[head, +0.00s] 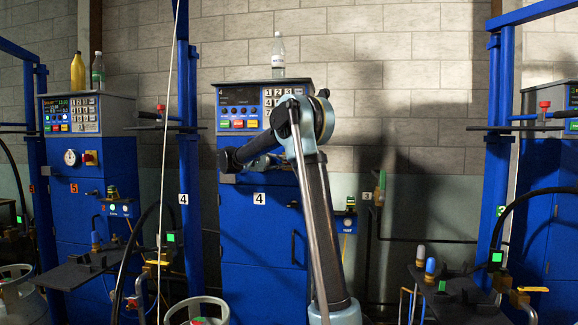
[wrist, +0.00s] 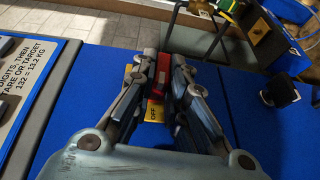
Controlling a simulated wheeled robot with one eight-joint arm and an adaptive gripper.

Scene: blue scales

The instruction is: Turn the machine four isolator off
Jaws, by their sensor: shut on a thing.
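Machine four (head: 235,235) is a blue cabinet with a number 4 label (head: 259,198) and a grey-framed control panel. Its isolator is hidden behind my arm in the head view. In the wrist view, the isolator's red knob (wrist: 155,107) sits between my gripper's fingers, on a yellow plate (wrist: 153,117) marked OFF. My gripper (wrist: 164,68) is shut on the red knob, fingers on both sides.
A clear bottle (head: 278,55) stands on top of machine four. Blue posts (head: 187,130) rise beside it, and a thin pale cable (head: 168,120) hangs in front. Gas cylinders (head: 195,308) stand low in front.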

